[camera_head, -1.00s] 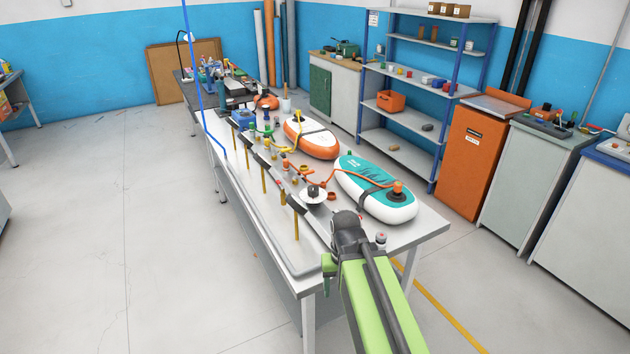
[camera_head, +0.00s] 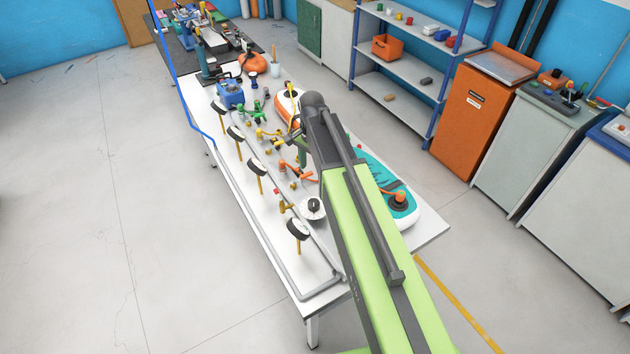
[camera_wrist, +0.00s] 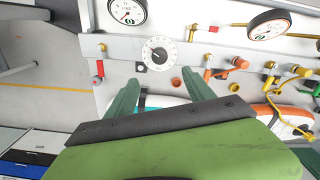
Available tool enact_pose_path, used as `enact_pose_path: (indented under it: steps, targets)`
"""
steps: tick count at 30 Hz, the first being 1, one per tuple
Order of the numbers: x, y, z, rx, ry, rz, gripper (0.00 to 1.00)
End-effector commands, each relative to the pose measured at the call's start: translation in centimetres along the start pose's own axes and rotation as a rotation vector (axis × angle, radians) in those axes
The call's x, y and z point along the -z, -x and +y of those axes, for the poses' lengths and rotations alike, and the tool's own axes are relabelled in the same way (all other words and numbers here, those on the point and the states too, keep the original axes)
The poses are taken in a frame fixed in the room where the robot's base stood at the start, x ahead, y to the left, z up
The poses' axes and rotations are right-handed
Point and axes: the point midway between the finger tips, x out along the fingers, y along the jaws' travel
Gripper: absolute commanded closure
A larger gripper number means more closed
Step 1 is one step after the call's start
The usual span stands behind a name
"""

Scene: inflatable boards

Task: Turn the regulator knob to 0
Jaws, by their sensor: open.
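The regulator knob is a round white dial with a small dark centre (camera_head: 313,207), on the rail along the bench in the head view. In the wrist view the dial (camera_wrist: 159,52) faces the camera, with markings around its edge too small to read. My gripper's two green fingers (camera_wrist: 160,78) are apart and empty, with the dial just beyond and between their tips in the picture. I cannot tell the gap in depth. In the head view my arm hides most of the gripper.
Several pressure gauges (camera_head: 299,229) stand along the rail beside the dial. Orange (camera_wrist: 221,72) and yellow hose fittings lie near. A teal and white board (camera_head: 400,203) and an orange and white board (camera_head: 286,103) lie on the white bench (camera_head: 255,213). Floor left of the bench is clear.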

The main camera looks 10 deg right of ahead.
Motion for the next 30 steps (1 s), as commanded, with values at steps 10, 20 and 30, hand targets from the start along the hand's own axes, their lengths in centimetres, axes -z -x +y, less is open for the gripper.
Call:
enact_pose_path:
  steps: [10,20,30]
  targets:
    - [0.9,-2.5,0.7,0.000,-0.017,0.000,0.38]
    - [1.2,-9.2,0.9,0.000,-0.021,0.000,0.38]
    - [1.3,-16.1,1.0,0.000,-0.022,0.000,0.38]
